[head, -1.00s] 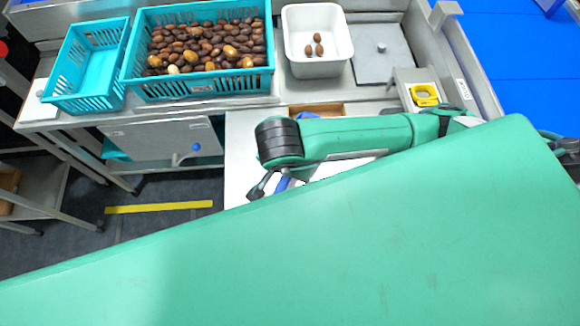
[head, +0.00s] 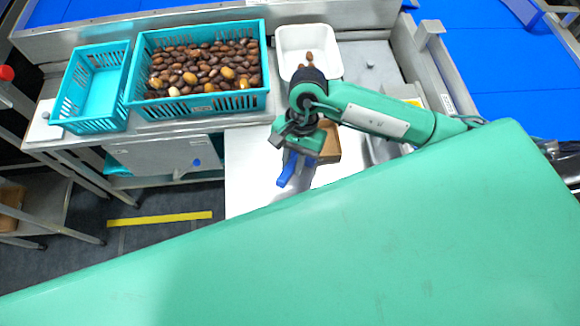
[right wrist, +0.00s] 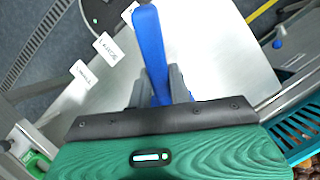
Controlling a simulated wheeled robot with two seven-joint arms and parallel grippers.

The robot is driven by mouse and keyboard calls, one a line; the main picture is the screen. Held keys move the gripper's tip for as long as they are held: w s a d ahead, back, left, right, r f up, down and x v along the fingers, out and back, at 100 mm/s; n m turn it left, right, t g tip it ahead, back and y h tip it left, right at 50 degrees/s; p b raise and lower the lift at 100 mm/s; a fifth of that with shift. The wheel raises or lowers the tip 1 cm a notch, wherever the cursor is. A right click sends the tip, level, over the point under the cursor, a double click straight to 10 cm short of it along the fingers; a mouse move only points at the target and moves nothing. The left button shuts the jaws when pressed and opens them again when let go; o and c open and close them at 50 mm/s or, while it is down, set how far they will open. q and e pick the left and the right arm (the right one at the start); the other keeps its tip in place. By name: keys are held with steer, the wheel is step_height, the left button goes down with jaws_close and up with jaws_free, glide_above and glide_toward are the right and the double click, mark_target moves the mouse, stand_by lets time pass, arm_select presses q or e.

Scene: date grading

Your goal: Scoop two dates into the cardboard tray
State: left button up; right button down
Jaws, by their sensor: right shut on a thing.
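My right gripper (head: 293,152) is shut on a blue tool (head: 288,169), perhaps a scoop, above the white worktop. In the right wrist view the blue tool (right wrist: 150,45) stands between the two grey fingers (right wrist: 159,88), pointing away from the palm; its full shape cannot be told. The brown cardboard tray (head: 331,143) is just right of the gripper, partly hidden by my arm. Many brown dates (head: 205,67) fill the large teal crate (head: 197,103). A few dates (head: 309,56) show in the white tub (head: 283,43), partly hidden by my wrist. My left gripper is not in view.
A smaller teal crate (head: 68,103), empty, stands left of the full one. A grey lid or plate with a knob (head: 370,65) lies right of the tub. White worktop (head: 245,170) is clear left of the gripper. A green panel covers the foreground.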

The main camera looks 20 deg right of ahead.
steer(key=shift+w+d+r+g+y+b, duration=0.5)
steer(key=shift+w+d+r+g+y, duration=0.25)
steer(key=shift+w+r+g+y, duration=0.1)
steer(key=w+d+r+g+y+b, duration=0.3)
steer(key=shift+r, duration=0.3)
stand_by(0.3)
stand_by(0.6)
